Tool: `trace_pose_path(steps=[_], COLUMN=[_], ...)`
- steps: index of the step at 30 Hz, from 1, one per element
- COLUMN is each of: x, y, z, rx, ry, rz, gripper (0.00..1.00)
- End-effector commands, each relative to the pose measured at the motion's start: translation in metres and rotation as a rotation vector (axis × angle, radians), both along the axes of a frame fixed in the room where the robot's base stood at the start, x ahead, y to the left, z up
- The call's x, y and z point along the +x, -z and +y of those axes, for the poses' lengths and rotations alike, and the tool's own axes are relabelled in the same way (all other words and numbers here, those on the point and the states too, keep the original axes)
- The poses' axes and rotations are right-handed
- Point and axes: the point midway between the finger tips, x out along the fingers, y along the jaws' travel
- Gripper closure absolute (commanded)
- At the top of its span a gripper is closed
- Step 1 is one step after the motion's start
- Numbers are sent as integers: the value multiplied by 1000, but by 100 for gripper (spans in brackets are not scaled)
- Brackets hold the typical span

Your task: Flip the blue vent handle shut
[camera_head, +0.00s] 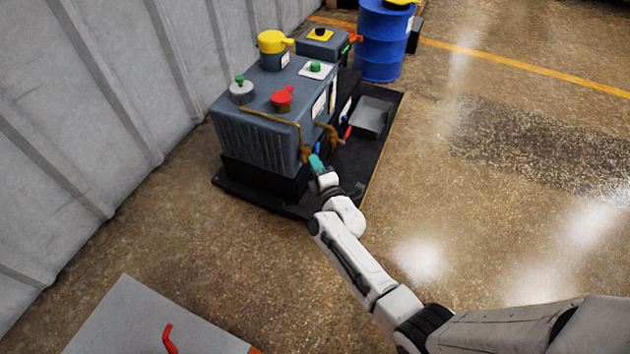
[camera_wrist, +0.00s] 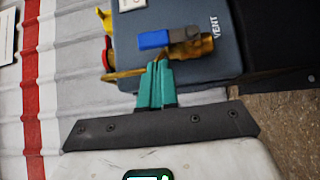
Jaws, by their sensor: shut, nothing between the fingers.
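The blue vent handle (camera_wrist: 153,40) shows in the wrist view, lying crosswise to the left of its brass valve (camera_wrist: 192,47). The word VENT is printed on the grey housing beside the valve. My gripper (camera_wrist: 157,68) has its teal fingers together, with nothing between them. The fingertips appear just below the handle and valve in the wrist view; I cannot tell whether they touch. In the head view my gripper (camera_head: 315,160) is at the front right corner of the grey machine (camera_head: 255,140), and the handle is only a small blue patch (camera_head: 318,147) there.
A red-handled valve (camera_head: 347,132) and a grey tray (camera_head: 371,116) are to the right of the gripper. A blue barrel (camera_head: 381,40) stands behind. The machine sits on a black base (camera_head: 365,160). A corrugated wall (camera_head: 110,90) is at left. Open floor lies at right.

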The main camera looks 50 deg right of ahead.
Motion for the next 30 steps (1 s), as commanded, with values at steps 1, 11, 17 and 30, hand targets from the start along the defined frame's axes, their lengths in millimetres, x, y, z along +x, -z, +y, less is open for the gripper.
trace_pose_path(steps=[1, 11, 17, 30], x=[2, 5, 5, 5], y=[3, 0, -1, -4], z=[-5, -14, -14, -14], rx=[0, 0, 0, 51], ry=[2, -1, -1, -1], rz=[-2, 0, 0, 18], gripper=[100, 100, 100, 100])
